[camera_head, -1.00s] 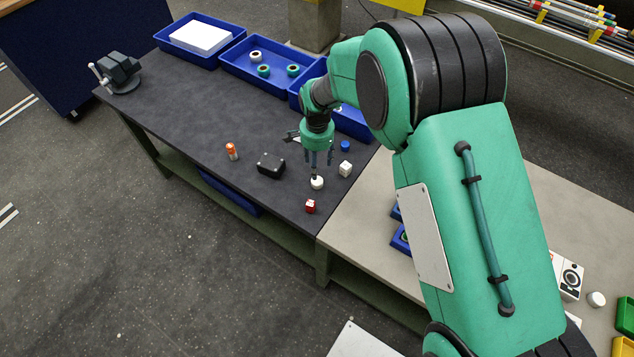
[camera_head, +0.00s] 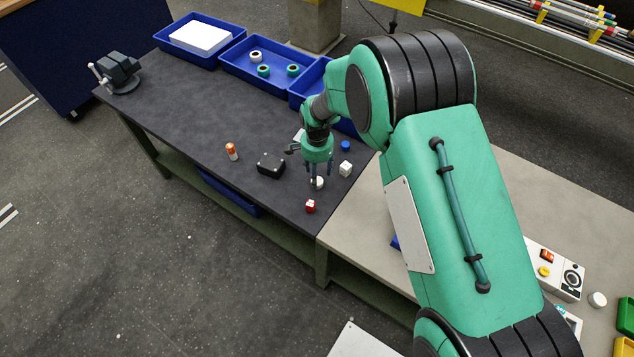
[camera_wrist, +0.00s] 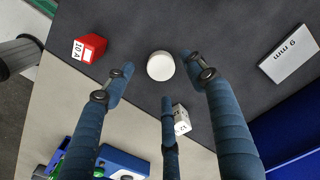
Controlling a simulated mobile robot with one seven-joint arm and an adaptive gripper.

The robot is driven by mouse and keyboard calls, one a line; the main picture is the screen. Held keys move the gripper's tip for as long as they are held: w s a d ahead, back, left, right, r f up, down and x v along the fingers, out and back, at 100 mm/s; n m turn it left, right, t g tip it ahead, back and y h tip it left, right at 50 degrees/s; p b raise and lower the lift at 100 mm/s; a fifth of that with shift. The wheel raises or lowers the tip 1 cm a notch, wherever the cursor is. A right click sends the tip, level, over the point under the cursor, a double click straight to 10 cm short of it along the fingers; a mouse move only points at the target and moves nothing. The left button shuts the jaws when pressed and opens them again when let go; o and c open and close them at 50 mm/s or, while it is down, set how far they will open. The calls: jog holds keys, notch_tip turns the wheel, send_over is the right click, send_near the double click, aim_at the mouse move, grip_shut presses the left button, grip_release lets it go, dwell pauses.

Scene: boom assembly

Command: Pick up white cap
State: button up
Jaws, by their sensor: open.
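The white cap (camera_head: 319,183) stands on the dark table near its front right edge, partly covered by my fingers in the head view. In the wrist view the round white cap (camera_wrist: 160,66) lies near the top middle, its whole top visible. My gripper (camera_head: 317,184) points down at the cap, with its fingers spread. In the wrist view my gripper (camera_wrist: 160,76) is open, with fingertips to the left, right and below the cap. I cannot tell the exact height above the table.
A red block (camera_head: 311,206) and a white cube (camera_head: 345,168) are close to the cap. A blue cap (camera_head: 345,146), black box (camera_head: 271,164) and orange-white cylinder (camera_head: 232,151) stand nearby. Blue bins (camera_head: 262,75) line the back. The left tabletop is mostly clear.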

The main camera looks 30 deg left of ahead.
jog(key=shift+f, duration=1.75)
jog(key=shift+c, duration=0.3)
jog(key=c, duration=0.8)
